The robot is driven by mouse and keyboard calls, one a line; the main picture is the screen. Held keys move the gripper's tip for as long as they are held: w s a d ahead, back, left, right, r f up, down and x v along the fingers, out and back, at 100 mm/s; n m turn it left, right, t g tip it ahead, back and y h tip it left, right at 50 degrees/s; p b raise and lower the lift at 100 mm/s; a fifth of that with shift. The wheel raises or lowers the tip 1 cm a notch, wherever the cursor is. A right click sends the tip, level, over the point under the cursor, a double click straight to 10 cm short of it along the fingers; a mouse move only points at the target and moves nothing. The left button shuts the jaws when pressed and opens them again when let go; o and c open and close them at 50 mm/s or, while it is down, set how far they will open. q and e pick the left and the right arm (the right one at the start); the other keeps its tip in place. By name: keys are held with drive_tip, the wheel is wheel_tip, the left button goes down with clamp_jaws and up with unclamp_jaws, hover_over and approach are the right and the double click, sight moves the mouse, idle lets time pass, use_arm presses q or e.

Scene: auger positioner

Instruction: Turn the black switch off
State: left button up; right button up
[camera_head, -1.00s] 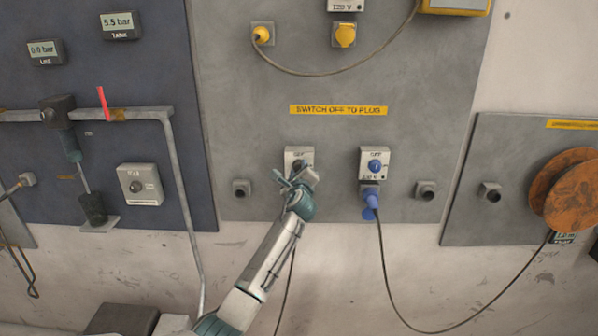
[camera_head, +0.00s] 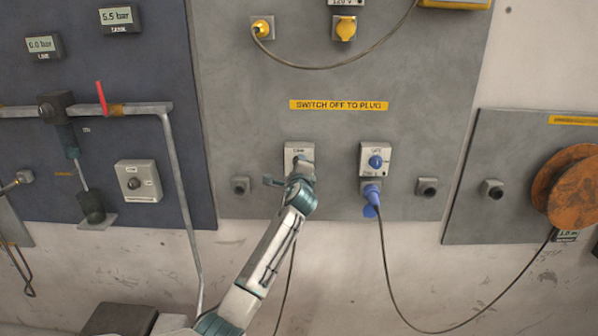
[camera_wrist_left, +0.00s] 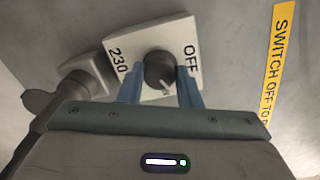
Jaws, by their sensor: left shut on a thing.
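The black switch (camera_wrist_left: 158,72) is a round dark knob on a pale square plate (camera_head: 292,150), left of a similar blue one in the head view. In the left wrist view the plate reads "OFF" on the right and "230" on the left. A pale mark on the knob points down and to the right there. My left gripper (camera_head: 300,165) is at the plate and hides most of the knob in the head view. Its two blue fingers (camera_wrist_left: 160,88) stand on either side of the knob, shut on it. My right gripper is in neither view.
The blue switch (camera_head: 376,162) has a blue plug (camera_head: 371,196) and cable below it. A yellow "SWITCH OFF TO PLUG" label (camera_head: 338,105) is above. The panel between label and switches is clear.

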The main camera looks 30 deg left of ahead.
use_arm(q)
drive_tip(key=n+b, duration=0.2)
drive_tip(key=n, duration=0.1)
drive_tip(key=shift+f+n, duration=0.25)
drive_tip(key=shift+n, duration=0.05)
drive_tip(key=n+b, duration=0.2)
drive_tip(key=n, duration=0.1)
drive_tip(key=n+b, duration=0.3)
drive_tip(key=n, duration=0.1)
drive_tip(key=shift+h, duration=0.4)
drive_tip(key=shift+n+b, duration=0.5)
drive_tip(key=shift+n, duration=0.4)
drive_tip(key=shift+r, duration=0.1)
drive_tip(key=o, duration=1)
drive_tip(key=shift+c, duration=0.2)
